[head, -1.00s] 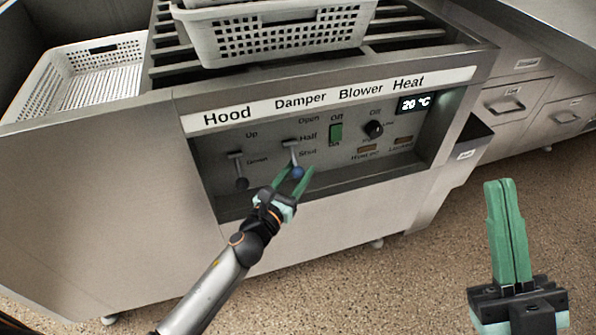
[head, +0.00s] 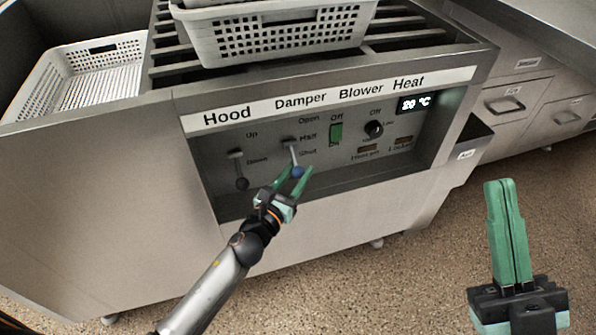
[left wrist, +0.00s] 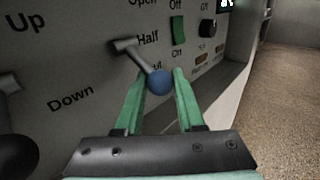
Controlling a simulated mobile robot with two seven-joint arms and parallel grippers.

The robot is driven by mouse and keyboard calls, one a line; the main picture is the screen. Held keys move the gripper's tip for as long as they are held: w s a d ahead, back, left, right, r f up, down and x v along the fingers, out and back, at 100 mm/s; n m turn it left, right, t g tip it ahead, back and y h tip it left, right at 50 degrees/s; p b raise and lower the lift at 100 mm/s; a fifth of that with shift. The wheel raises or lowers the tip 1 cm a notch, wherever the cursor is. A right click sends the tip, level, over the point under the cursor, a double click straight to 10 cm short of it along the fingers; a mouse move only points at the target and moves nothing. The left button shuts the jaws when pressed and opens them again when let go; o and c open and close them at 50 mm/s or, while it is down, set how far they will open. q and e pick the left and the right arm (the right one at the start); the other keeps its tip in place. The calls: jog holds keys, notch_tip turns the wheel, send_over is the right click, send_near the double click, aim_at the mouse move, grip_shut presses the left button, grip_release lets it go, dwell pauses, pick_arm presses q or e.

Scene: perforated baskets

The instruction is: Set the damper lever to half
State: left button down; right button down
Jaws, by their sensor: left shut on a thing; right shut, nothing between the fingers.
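The damper lever (head: 292,152) is a grey rod with a blue ball knob (head: 298,172), under the Damper label on the control panel. It points downward and out, its knob below the Shut marking in the head view. In the left wrist view the knob (left wrist: 160,82) sits between the green fingertips, with the rod running up left to its pivot beside Half. My left gripper (head: 295,180) is shut on the knob. My right gripper (head: 507,232) is shut and empty, above the floor at the right, away from the panel.
The hood lever (head: 239,170) with a dark knob is left of the damper lever. A green blower switch (head: 336,134) and a dark heat knob (head: 373,129) are to the right. White perforated baskets (head: 270,35) stand above the panel. The floor in front is clear.

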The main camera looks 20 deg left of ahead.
pick_arm(q)
jog(key=shift+d+r, duration=0.1)
jog(key=shift+r, duration=0.2)
